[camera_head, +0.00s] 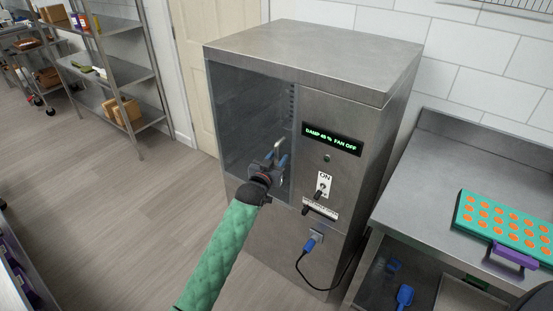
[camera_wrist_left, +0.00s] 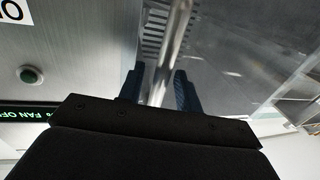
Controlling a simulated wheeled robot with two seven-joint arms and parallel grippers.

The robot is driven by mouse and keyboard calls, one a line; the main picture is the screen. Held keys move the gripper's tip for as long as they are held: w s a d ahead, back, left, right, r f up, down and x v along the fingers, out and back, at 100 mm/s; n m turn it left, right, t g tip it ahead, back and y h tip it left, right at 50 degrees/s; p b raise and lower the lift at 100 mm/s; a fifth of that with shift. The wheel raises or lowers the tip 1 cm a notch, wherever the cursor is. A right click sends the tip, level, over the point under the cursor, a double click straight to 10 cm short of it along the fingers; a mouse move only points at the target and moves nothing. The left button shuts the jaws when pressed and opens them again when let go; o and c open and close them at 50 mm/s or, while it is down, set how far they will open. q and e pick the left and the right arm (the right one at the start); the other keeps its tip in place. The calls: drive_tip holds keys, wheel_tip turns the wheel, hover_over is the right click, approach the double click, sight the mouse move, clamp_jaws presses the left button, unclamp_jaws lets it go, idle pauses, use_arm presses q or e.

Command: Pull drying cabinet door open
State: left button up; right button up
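The drying cabinet (camera_head: 345,95) is a tall steel box with a dark glass door (camera_head: 240,115) on its left front; the door looks closed. A vertical metal bar handle (camera_head: 279,147) stands at the door's right edge, and it also shows in the left wrist view (camera_wrist_left: 176,40). My left gripper (camera_head: 276,163) is at the handle. Its blue fingers (camera_wrist_left: 160,85) are apart, one on each side of the bar, with a narrow gap showing; I cannot tell whether either touches it. My right gripper is not in view.
The cabinet's panel has a lit display (camera_head: 332,139) reading "FAN OFF", switches and a blue plug (camera_head: 309,245) with a black cable. A steel table (camera_head: 450,160) with a green tray (camera_head: 462,222) stands right. Floor left of the cabinet is clear.

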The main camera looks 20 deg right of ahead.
use_arm(q)
clamp_jaws()
drive_tip(key=s+a+p, duration=0.1)
drive_tip(key=s+a, duration=0.1)
drive_tip(key=a, duration=0.9)
drive_tip(key=s+a, duration=0.3)
drive_tip(key=a, duration=0.8)
drive_tip(key=shift+a+p, duration=0.3)
drive_tip(key=shift+p, duration=0.05)
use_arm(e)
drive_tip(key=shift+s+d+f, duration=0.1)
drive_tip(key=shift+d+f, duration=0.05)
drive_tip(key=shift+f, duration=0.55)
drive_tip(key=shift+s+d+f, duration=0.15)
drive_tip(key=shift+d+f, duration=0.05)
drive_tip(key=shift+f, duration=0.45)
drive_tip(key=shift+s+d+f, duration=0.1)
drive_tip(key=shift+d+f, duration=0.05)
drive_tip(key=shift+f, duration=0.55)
use_arm(q)
drive_tip(key=shift+r, duration=0.1)
